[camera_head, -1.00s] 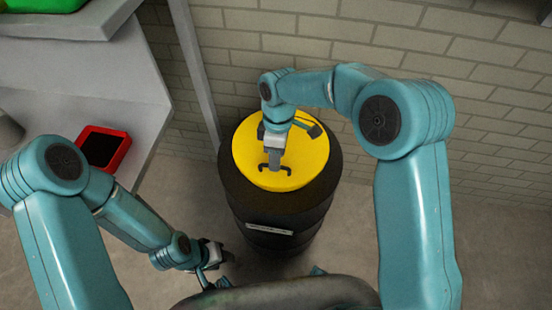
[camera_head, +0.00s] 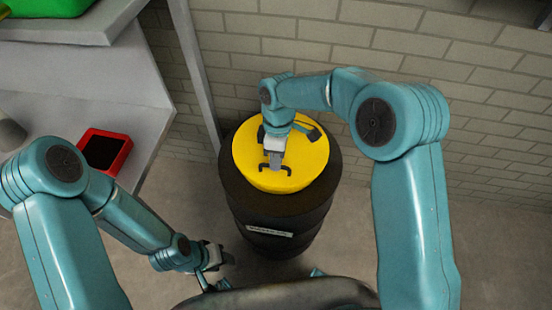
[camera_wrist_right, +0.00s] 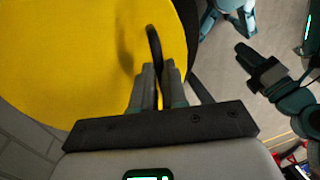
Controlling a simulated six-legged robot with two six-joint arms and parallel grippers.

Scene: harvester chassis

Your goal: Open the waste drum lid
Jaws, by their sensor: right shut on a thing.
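The waste drum (camera_head: 275,215) is black with a pale label on its side and stands upright on the floor in the middle of the head view. Its round yellow lid (camera_head: 252,158) covers the top; I cannot tell whether a gap shows under it. My right gripper (camera_head: 275,165) points down at the lid and is shut on its dark handle (camera_head: 287,170). In the right wrist view the fingers pinch the handle (camera_wrist_right: 154,45) above the yellow surface. My left gripper (camera_head: 222,258) hangs low, left of the drum and apart from it; its finger opening is unclear.
A grey bench (camera_head: 75,105) with a red tray (camera_head: 104,151) stands at the left. A grey post (camera_head: 196,70) rises behind the drum's left side, with a brick wall (camera_head: 480,105) behind. Floor right of the drum is clear.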

